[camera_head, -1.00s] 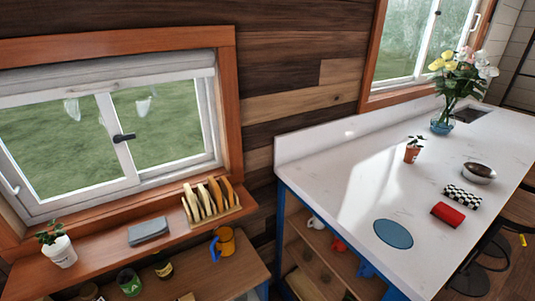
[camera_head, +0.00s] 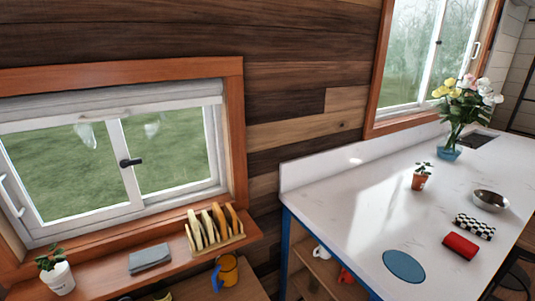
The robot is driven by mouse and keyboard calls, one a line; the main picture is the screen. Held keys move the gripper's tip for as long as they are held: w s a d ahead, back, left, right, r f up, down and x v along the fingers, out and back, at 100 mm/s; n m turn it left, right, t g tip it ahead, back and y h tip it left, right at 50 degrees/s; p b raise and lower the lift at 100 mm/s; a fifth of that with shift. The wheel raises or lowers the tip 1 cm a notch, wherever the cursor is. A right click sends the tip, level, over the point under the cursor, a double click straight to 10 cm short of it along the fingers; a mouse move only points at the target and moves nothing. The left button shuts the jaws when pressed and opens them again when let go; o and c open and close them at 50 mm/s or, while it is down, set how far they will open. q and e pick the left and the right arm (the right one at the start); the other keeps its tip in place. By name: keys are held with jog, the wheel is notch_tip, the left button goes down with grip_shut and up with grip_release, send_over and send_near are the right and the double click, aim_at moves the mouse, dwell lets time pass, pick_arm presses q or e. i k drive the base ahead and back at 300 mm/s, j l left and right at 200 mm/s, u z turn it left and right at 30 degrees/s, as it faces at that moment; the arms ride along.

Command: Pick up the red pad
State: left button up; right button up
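The red pad (camera_head: 460,246) lies on the white countertop (camera_head: 350,225) at the right, close to the counter's right edge. It is a small red block, just in front of a black-and-white checkered pad (camera_head: 474,226). A small gap seems to separate the two. Neither of my grippers shows in the head view.
A blue round mat (camera_head: 404,266) lies left of the red pad. A metal bowl (camera_head: 490,200), a small potted plant (camera_head: 420,178) and a flower vase (camera_head: 449,150) stand farther back. A window shelf (camera_head: 108,279) at left holds a toast rack (camera_head: 217,240) and a grey pad (camera_head: 150,258).

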aim_at(464, 249)
jog(key=z, duration=0.5)
jog(key=i+l+z, duration=0.1)
jog(key=z, duration=0.85)
jog(key=i+l, duration=0.05)
